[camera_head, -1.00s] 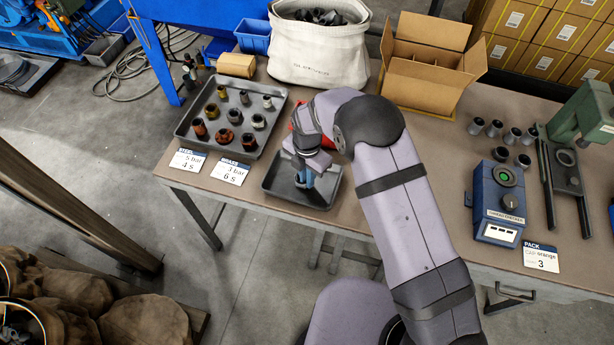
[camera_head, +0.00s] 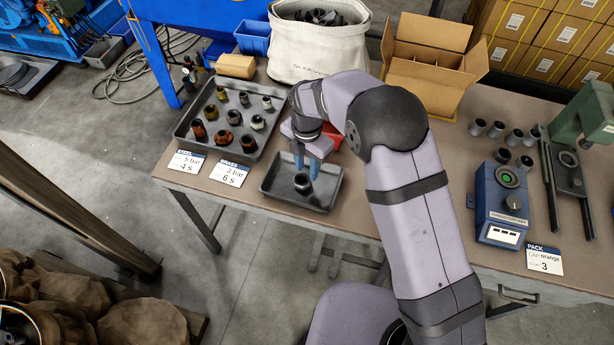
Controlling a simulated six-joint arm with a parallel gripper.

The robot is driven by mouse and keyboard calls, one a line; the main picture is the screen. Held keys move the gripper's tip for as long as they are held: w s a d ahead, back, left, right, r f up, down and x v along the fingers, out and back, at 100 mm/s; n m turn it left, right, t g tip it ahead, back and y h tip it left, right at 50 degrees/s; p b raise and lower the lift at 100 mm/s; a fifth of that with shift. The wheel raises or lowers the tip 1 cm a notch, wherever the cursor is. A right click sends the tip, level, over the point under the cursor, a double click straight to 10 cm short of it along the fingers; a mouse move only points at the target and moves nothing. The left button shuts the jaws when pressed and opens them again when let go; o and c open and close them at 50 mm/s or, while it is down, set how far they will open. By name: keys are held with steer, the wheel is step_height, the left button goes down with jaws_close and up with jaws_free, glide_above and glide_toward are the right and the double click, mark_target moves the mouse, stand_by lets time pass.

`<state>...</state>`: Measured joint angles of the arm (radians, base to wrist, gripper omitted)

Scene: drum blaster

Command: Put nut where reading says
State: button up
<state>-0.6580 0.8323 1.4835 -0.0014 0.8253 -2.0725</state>
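A dark nut (camera_head: 302,183) with a black centre is at the small grey tray (camera_head: 325,204) at the front of the table. My gripper (camera_head: 306,174), with two blue fingers, is just above and behind the nut. The fingers look apart, with the nut at or just below their tips; contact between them is not clear. A blue checker device (camera_head: 502,205) with a round green-lit dial and a small white display stands at the right; its reading is too small to make out. A large tray (camera_head: 190,140) at the left holds several nuts and fittings in rows.
Cards reading "5 bar 4 s" (camera_head: 187,161), "3 bar 6 s" (camera_head: 231,174) and "PACK, orange, 3" (camera_head: 544,260) lie along the front edge. A divided carton (camera_head: 425,100), a white bag (camera_head: 315,55), a red object (camera_head: 333,135) and a green press (camera_head: 585,115) stand around. The table's middle is partly hidden by my arm.

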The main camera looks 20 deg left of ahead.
step_height(320, 180, up, 6)
steer(key=b, duration=0.1)
steer(key=shift+r, duration=0.2)
steer(key=s+d+r+m, duration=0.2)
steer(key=d+m, duration=0.5)
steer(key=d, duration=0.1)
steer(key=s+d+r+m, duration=0.1)
steer(key=d+m, duration=0.6)
steer(key=d, duration=0.2)
steer(key=s+d+f+m, duration=0.1)
steer(key=s+d+m, duration=1.2)
steer(key=m, duration=0.4)
steer(key=shift+s+f, duration=0.15)
steer(key=shift+s, duration=0.3)
